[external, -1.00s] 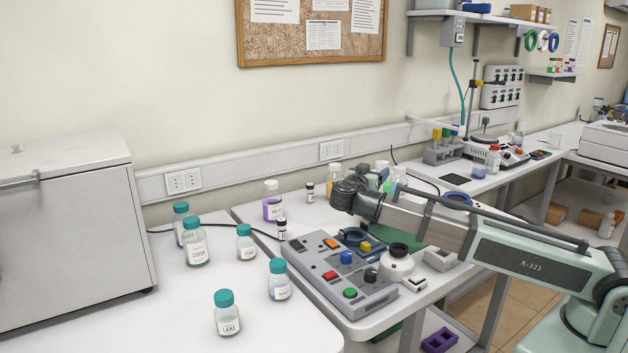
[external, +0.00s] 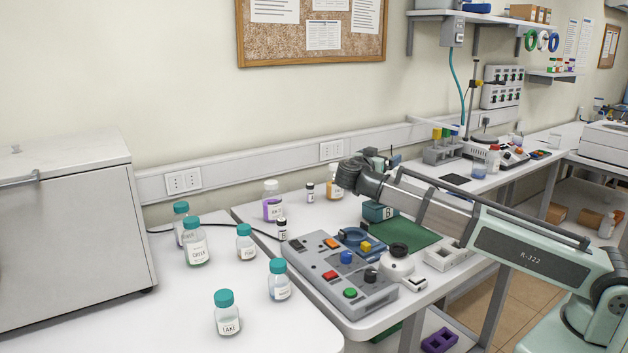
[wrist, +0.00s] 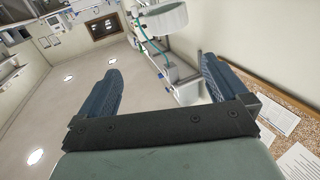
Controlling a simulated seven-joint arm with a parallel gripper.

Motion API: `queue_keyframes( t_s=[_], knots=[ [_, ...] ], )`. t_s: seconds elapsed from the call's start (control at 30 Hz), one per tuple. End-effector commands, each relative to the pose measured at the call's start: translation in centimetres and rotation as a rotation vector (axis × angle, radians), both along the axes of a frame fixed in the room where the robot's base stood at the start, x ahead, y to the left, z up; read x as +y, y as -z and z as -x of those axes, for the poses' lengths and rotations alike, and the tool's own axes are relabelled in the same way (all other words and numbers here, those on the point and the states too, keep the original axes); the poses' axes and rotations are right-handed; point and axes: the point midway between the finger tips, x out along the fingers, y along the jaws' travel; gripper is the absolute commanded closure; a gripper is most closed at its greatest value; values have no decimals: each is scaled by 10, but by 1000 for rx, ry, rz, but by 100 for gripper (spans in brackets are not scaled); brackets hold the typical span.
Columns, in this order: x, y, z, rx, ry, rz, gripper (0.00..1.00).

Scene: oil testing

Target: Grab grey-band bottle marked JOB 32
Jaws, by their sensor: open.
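No JOB 32 label or grey band can be made out. Two small dark-capped vials stand on the right bench in the external view, one by the wall (external: 310,192) and one by the control box (external: 282,228); their print is too small to read. A purple-band bottle (external: 272,203) and an orange-band bottle (external: 334,189) stand near them. My gripper (wrist: 160,68) shows blue fingers spread wide with nothing between them in the wrist view. In the external view it is raised over the bench, partly behind my wrist, to the right of the orange-band bottle.
Several teal-capped bottles, including CREEK (external: 196,248) and LAKE (external: 227,318), stand on the left bench. A button control box (external: 340,275), a green mat (external: 408,234) and a teal box marked B (external: 378,212) lie below my arm. A cable (external: 258,233) crosses the bench.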

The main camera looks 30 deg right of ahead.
Motion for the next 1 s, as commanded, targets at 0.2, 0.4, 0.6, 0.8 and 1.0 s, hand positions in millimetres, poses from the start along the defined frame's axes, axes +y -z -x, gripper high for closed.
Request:
queue_keyframes(
  t_s=[0.2,0.4,0.6,0.8,1.0],
  knots=[
    [-15,-22,-46,-1,35,-89,0],
    [-18,-20,-79,40,23,-227,0],
    [-8,-12,-119,134,-23,-403,0],
    [28,1,-167,377,-173,-607,0],
    [88,12,-199,685,-448,-751,0]
  ],
)
